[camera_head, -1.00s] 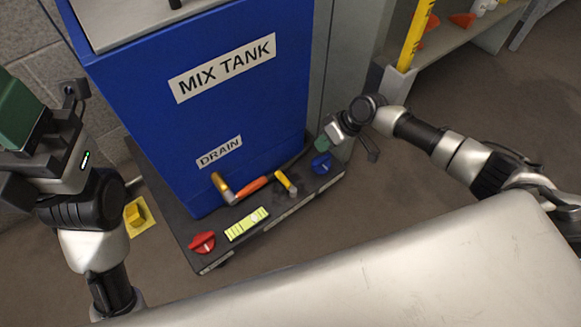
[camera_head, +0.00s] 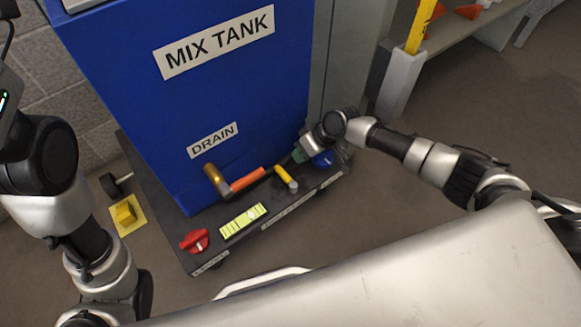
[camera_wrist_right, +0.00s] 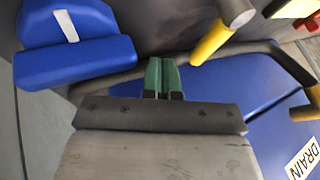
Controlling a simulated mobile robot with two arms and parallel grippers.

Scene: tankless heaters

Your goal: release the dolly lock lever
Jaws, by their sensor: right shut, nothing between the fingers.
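The black dolly (camera_head: 165,190) carries the blue tank. A short yellow-handled lever (camera_head: 284,175) with a pale round end stands at its front edge and is probably the lock lever; it also shows at the top of the right wrist view (camera_wrist_right: 211,42). My right gripper (camera_head: 299,155) is shut and empty, low over the dolly between this lever and a blue knob (camera_head: 323,158). In the right wrist view its green fingers (camera_wrist_right: 161,75) lie beside a dark bar, apart from the yellow handle. Whether they touch the bar is unclear. My left gripper is outside the head view.
The blue tank (camera_head: 230,90) rises behind. A drain valve with an orange handle (camera_head: 247,180), a red knob (camera_head: 194,241) and a yellow-green label (camera_head: 243,220) sit nearby. A yellow chock (camera_head: 125,213) is on the floor at left. Open floor lies to the right.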

